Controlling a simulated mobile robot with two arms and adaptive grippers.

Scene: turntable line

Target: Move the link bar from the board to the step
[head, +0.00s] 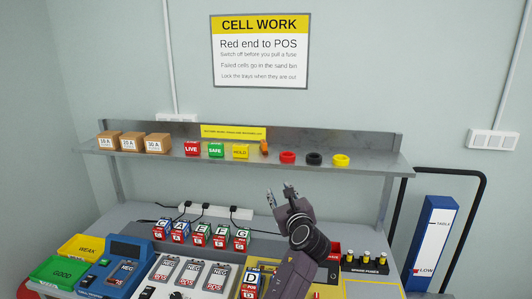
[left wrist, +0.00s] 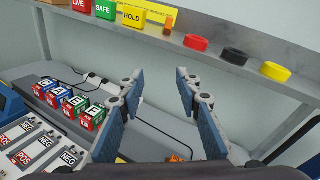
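My left gripper (head: 276,192) is raised above the back of the bench, in front of the shelf. In the left wrist view its two fingers (left wrist: 155,79) are spread wide with nothing between them. A yellow board (head: 328,291) shows partly at the bottom of the head view, mostly hidden by my left arm. A small orange piece (left wrist: 178,158) shows low between the fingers in the left wrist view; I cannot tell whether it is the link bar. I cannot single out the step. My right gripper is not in view.
The shelf (head: 360,165) holds boxes, LIVE, SAFE and HOLD blocks, an orange piece (head: 264,147) and red, black and yellow rings. Lettered cells (head: 200,233) stand at the bench back. Fuses (head: 365,256) stand right. Green and yellow bins (head: 80,248) are at left.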

